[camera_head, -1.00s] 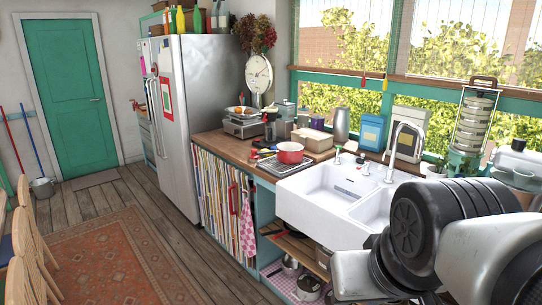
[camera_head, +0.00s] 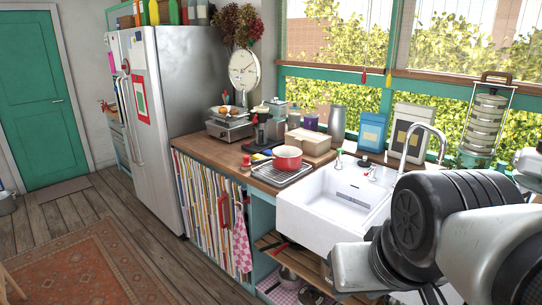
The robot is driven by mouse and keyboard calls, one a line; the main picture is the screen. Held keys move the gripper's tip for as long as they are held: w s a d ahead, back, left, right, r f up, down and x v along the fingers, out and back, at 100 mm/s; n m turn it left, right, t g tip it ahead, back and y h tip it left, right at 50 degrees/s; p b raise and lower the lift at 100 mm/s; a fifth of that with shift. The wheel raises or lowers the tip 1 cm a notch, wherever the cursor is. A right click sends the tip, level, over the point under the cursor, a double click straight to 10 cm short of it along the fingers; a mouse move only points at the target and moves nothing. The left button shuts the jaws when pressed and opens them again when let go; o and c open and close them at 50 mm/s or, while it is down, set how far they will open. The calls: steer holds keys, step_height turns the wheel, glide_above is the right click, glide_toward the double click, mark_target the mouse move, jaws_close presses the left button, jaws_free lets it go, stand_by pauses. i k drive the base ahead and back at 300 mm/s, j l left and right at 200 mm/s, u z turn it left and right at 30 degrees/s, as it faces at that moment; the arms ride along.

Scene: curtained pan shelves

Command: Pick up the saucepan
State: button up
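A red saucepan-like pot (camera_head: 288,158) with a pale inside sits on a wire rack (camera_head: 281,174) on the wooden counter, left of the sink. I cannot tell which of these is the saucepan meant. My arm fills the lower right of the view, in front of the sink. My gripper's fingers are not visible.
A white sink (camera_head: 335,205) juts from the counter. A fridge (camera_head: 190,110) stands left of it. A scale (camera_head: 230,125) and jars crowd the counter's back. The wooden floor (camera_head: 140,235) at left is open, with a rug (camera_head: 95,265).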

mark_target(287, 158)
steer(key=i+j+z, duration=0.1)
steer(key=i+j, duration=0.2)
steer(key=i+j+z, duration=0.15)
steer(key=i+j, duration=0.15)
steer(key=j, duration=0.15)
steer(key=i+j+z, duration=0.1)
steer(key=i+j, duration=0.2)
steer(key=j, duration=0.15)
steer(key=i+j+z, duration=0.1)
steer(key=i+j, duration=0.2)
steer(key=j, duration=0.15)
steer(key=i+j+z, duration=0.15)
steer(key=j, duration=0.3)
steer(key=i+j+z, duration=0.1)
steer(key=i+j, duration=0.2)
steer(key=j, duration=0.2)
steer(key=i+j+z, duration=0.1)
steer(key=j, duration=0.4)
steer(key=i+j+z, duration=0.15)
steer(key=i+j, duration=0.15)
steer(key=j, duration=0.25)
